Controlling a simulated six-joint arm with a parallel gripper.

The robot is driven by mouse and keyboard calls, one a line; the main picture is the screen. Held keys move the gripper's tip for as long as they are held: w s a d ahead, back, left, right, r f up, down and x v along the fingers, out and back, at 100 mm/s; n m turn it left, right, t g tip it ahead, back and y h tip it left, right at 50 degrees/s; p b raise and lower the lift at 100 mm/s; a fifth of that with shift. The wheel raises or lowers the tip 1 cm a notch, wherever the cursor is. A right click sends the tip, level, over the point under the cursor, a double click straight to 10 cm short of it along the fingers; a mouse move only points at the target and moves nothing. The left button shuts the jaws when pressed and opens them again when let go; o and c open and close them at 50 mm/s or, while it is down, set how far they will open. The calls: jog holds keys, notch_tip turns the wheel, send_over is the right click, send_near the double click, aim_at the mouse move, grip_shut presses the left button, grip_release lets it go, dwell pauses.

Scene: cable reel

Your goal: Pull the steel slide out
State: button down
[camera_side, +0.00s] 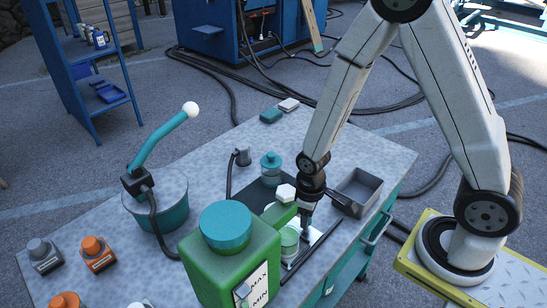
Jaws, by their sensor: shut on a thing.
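My gripper (305,222) points down over the worktable, between the green tank with its teal cap and the grey tray. It is shut on what looks like the steel slide (318,246), a pale flat strip low beside the green tank. The grip point is small and dark, partly hidden by the green parts in front. A green block (279,214) with a white hexagonal knob (285,193) stands just left of my gripper. A pale green round part (289,240) sits below that block, close to my fingers.
The green tank (230,262) stands tall in front. An open grey tray (360,187) is right of my gripper. A teal bucket (160,205) with a bent teal lever (160,139) is at left. Cables cross the table, whose back left is fairly clear.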

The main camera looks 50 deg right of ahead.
jog(key=shift+w+d, duration=0.1)
jog(key=shift+d, duration=3.75)
jog(key=shift+c, duration=1.8)
grip_release()
jog(key=shift+r, duration=0.15)
notch_tip(320, 180, up, 8)
jog(key=shift+f, duration=0.25)
